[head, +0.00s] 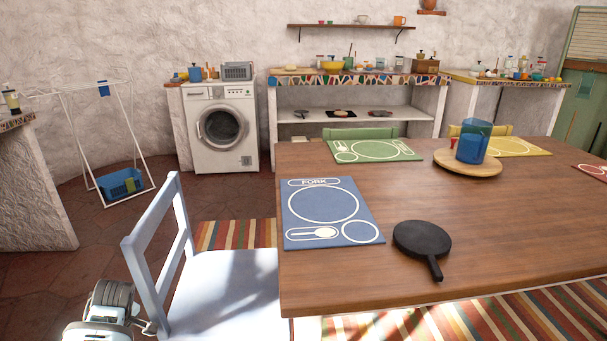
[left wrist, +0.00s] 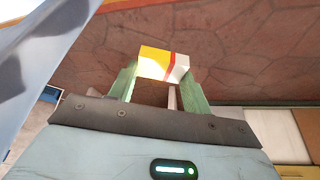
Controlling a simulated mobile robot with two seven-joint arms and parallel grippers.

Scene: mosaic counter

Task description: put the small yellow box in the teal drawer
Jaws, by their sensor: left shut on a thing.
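The small yellow box (left wrist: 156,61), with a red stripe and a white end, is between the green fingers of my left gripper (left wrist: 158,80) in the left wrist view. The gripper is shut on it, above a reddish stone floor. In the head view part of my left arm shows at the bottom left, beside the pale chair; the box cannot be made out there. I cannot make out a teal drawer in either view. My right gripper is not in view.
A pale blue chair (head: 222,290) stands close to my left arm, beside the wooden table (head: 520,215). A black pan (head: 421,239) and a blue placemat (head: 290,230) lie on the table. A washing machine (head: 237,152) and drying rack (head: 68,125) stand behind. The floor between is open.

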